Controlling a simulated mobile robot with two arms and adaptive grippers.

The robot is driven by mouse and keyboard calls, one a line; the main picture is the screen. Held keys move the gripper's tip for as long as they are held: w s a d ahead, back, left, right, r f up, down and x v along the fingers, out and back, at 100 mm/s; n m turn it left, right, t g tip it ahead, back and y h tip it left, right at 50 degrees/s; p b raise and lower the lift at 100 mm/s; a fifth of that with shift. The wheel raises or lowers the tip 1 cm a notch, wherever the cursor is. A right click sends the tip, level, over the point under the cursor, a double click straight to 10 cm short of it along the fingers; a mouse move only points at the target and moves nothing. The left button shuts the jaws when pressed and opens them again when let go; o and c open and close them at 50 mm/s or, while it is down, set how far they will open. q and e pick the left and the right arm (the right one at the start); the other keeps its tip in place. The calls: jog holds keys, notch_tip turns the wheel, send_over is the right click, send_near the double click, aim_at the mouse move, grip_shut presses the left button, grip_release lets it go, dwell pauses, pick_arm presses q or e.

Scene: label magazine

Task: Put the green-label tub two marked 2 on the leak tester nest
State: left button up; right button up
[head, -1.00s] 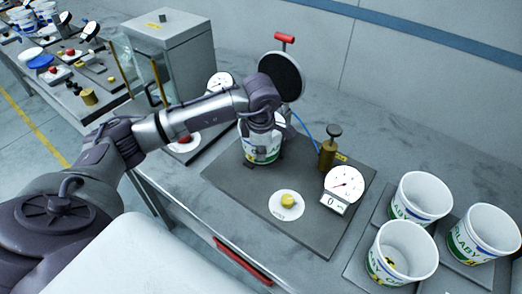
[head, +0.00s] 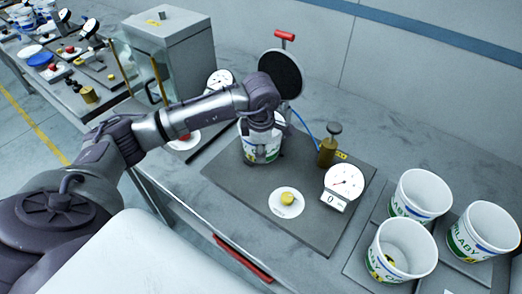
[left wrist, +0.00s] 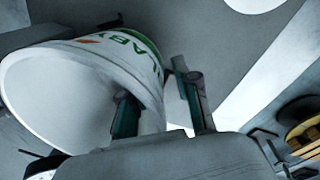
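A white tub (head: 247,151) with a green label stands upright on the dark base plate of the leak tester (head: 230,190), under the raised round black lid (head: 281,75). Its number cannot be read. My left gripper (head: 264,136) is at the tub's rim and partly hides it. In the left wrist view one finger of the left gripper (left wrist: 160,105) is inside the tub (left wrist: 55,90) and the other is outside its wall. A gap shows between the outer finger and the wall, so the gripper looks open. The nest under the tub is hidden. My right gripper is not in view.
A yellow button (head: 287,199), a brass post (head: 328,148) and a dial gauge (head: 344,181) stand on the tester plate. Several green-label tubs (head: 402,248) stand at the right. A grey cabinet (head: 172,50) stands behind at the left. Bench space behind the plate is clear.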

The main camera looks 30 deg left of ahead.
pick_arm(q)
notch_tip(320, 180, up, 12)
jog(key=s+b, duration=0.1)
jog(key=b, duration=0.2)
jog(key=shift+d+f, duration=0.15)
jog(key=shift+d, duration=0.15)
jog(key=shift+f, duration=0.1)
